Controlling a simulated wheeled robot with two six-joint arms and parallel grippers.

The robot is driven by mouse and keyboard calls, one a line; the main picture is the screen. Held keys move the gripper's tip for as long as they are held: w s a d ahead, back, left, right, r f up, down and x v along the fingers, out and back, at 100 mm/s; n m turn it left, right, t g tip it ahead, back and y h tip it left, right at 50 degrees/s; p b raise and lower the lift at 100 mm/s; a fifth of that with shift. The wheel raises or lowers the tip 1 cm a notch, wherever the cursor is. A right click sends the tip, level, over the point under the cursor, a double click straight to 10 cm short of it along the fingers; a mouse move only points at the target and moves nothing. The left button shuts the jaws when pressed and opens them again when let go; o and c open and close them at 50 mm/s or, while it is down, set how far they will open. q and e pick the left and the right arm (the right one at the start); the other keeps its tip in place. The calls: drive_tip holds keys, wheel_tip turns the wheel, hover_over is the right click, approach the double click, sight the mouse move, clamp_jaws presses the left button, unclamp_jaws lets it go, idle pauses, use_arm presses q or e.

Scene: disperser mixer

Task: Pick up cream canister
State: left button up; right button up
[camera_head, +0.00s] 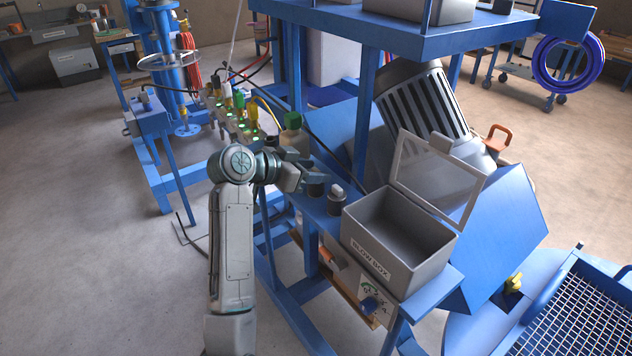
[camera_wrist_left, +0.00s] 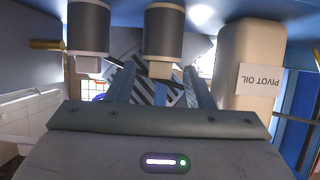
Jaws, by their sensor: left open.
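Two small dark canisters stand on the narrow blue shelf (camera_head: 400,334): a near one (camera_head: 337,201) with a pale knob-like top, and another (camera_head: 315,189) just left of it, by my gripper. No label on either can be read, so I cannot tell which holds cream. My left gripper (camera_head: 306,177) is open, its fingers beside the left canister. In the left wrist view, which is upside down, one dark canister (camera_wrist_left: 163,32) with a pale end lies ahead between the open fingers (camera_wrist_left: 160,88). The other canister (camera_wrist_left: 88,30) is to its left. No grip on either shows.
A pivot oil bottle (camera_wrist_left: 250,60) is close on the right in the wrist view; a green-capped bottle (camera_head: 291,138) stands behind my gripper. The grey blow box (camera_head: 385,255), lid raised, stands right of the canisters. A blue post (camera_head: 364,120) rises behind.

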use_arm(q)
clamp_jaws()
